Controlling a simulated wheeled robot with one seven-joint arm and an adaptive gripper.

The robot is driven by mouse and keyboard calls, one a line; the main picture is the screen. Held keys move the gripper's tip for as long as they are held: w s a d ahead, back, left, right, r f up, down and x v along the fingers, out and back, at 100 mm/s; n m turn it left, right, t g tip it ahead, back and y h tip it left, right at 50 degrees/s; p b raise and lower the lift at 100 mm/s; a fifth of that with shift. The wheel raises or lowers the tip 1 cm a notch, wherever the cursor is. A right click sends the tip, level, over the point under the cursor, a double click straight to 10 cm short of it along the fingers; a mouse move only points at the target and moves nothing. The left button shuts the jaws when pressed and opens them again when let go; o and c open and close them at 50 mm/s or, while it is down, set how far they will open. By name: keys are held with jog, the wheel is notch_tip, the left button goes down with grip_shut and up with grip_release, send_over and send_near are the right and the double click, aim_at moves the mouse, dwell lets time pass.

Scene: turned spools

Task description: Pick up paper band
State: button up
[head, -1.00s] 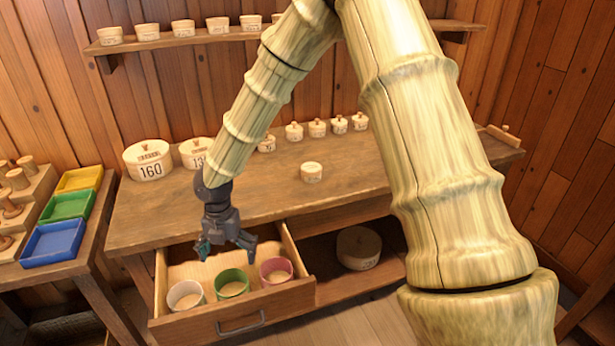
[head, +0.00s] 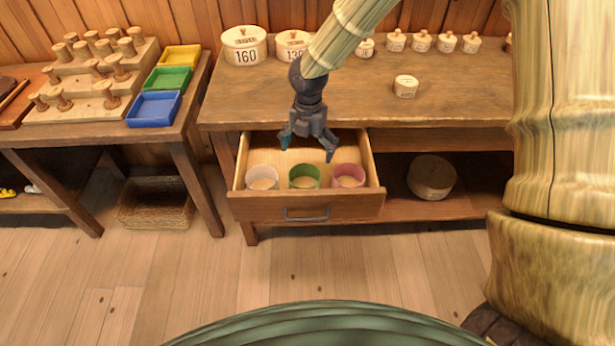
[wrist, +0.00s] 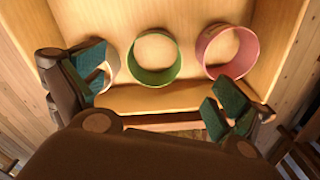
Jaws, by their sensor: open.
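Three paper bands stand in a row along the front of the open drawer (head: 305,208): a white band (head: 263,178), a green band (head: 304,176) and a pink band (head: 349,176). My gripper (head: 308,150) is open and empty above the drawer, pointing down, just behind the green band in the head view. In the wrist view my gripper (wrist: 160,98) has its fingers spread wide. There the green band (wrist: 154,58) lies ahead between the fingertips, and the pink band (wrist: 228,50) is at the right. The left finger partly hides the white band (wrist: 107,68).
The workbench (head: 450,92) above holds round lidded boxes, including one marked 160 (head: 245,45). A large round box (head: 432,176) sits on the shelf right of the drawer. At left, a table bears wooden spools and yellow, green and blue trays (head: 154,108). The floor in front is clear.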

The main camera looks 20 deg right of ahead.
dwell(0.6)
jog(key=shift+a+f+m+p, duration=0.45)
jog(key=shift+f+m, duration=1.25)
jog(key=shift+m, duration=2.85)
jog(key=shift+a+f+m+p, duration=0.1)
jog(key=shift+f+m+p, duration=1.15)
jog(key=shift+m, duration=3.25)
jog(key=shift+a+f+m+p, duration=0.2)
jog(key=shift+f+m, duration=1.9)
jog(key=shift+m, duration=2.45)
jog(key=c, duration=0.7)
jog(key=shift+r, duration=0.15)
